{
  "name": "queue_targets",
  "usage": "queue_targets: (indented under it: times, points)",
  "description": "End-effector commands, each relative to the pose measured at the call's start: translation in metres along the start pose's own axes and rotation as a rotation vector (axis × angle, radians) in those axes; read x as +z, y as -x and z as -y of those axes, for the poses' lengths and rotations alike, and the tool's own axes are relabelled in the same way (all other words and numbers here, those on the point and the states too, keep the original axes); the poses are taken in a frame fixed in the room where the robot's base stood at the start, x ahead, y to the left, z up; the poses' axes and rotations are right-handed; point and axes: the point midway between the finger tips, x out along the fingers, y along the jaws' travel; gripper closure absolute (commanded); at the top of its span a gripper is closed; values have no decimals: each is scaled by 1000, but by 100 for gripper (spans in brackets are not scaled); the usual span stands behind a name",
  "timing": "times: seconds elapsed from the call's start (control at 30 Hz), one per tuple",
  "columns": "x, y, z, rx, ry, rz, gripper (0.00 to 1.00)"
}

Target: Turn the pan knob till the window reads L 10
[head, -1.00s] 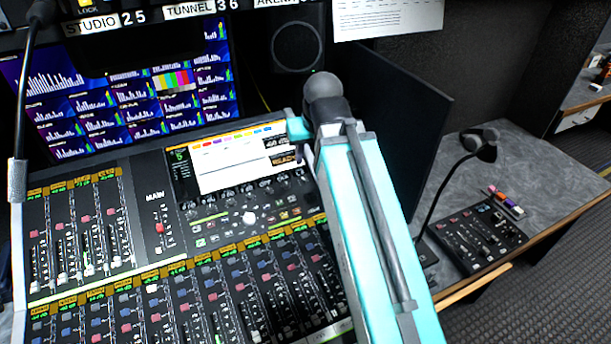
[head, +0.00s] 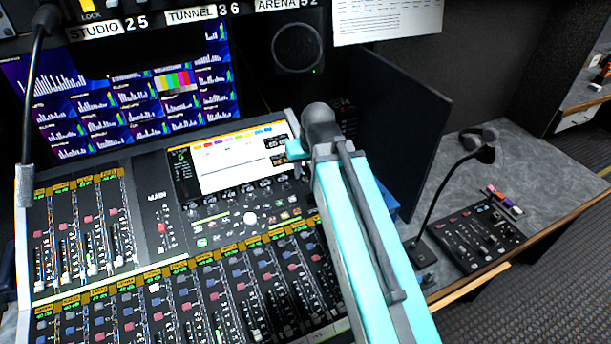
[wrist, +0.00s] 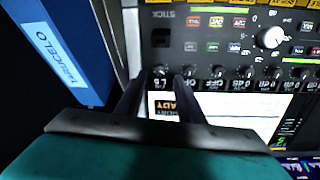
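The pan knob (wrist: 160,71) is a small dark knob at the end of a row on the mixing console. In the wrist view it shows between my fingertips. My gripper (wrist: 158,82) is open, with dark space on both sides of the knob, and I see no contact. The small lit window (wrist: 160,84) beside the knob shows upside down, and its characters are too small to read surely. In the head view my gripper (head: 299,168) is at the right end of the knob row, and the knob is hard to make out there.
The console screen (head: 225,165) lies just behind the knob row. A white round knob (head: 250,218) stands nearby on the panel.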

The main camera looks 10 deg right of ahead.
Motion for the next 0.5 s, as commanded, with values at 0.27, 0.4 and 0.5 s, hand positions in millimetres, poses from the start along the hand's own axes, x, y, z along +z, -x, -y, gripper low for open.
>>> queue_targets:
  times: [0.27, 0.4, 0.5]
  points:
    - [0, -23, 0, 0, 0, 2, 66]
    - [-1, -35, 0, 0, 0, 1, 66]
    - [0, -41, 0, 0, 0, 2, 66]
